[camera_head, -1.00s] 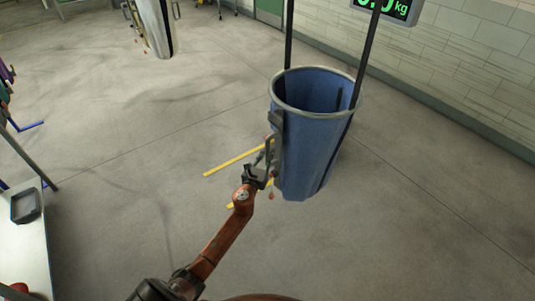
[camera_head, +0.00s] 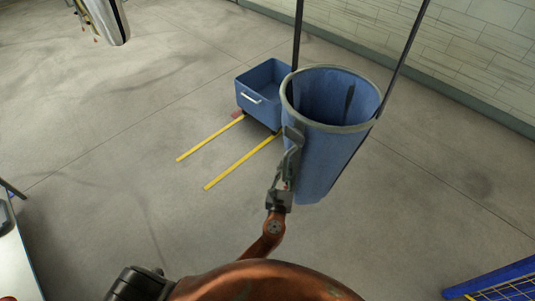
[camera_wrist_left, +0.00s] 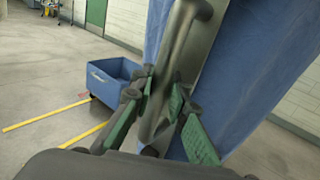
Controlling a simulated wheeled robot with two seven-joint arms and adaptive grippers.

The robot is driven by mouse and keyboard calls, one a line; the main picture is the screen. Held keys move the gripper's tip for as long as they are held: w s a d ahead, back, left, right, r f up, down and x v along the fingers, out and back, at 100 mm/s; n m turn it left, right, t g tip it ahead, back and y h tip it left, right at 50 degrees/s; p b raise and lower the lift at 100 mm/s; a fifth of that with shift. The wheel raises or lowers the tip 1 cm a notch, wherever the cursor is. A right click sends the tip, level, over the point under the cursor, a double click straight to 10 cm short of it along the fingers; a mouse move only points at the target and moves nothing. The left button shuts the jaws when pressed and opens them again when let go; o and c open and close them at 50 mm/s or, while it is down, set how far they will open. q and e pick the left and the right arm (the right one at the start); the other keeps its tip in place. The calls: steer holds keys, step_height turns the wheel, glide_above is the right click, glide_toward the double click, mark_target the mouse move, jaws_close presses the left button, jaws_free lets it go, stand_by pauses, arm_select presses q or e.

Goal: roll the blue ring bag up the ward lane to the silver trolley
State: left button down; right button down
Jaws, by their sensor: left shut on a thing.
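In the left wrist view the green-padded fingers (camera_wrist_left: 160,108) close around this handle (camera_wrist_left: 172,60), with the blue cloth (camera_wrist_left: 246,80) behind. A silver tapered body (camera_head: 106,18) is at the far upper left, cut by the frame edge; whether it belongs to the silver trolley cannot be told. My right gripper is out of view.
A blue open bin (camera_head: 264,98) stands on the floor just behind and left of the bag, near two yellow floor strips (camera_head: 238,163). Blue-framed yellow mesh (camera_head: 510,288) is at lower right. A pale table (camera_head: 15,265) edges the lower left. Floor at left is clear.

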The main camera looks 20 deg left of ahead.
arm_select(q)
steer(key=s+d, duration=0.3)
steer(key=d, duration=0.5)
steer(key=shift+s+d, duration=0.1)
steer(key=shift+s, duration=0.05)
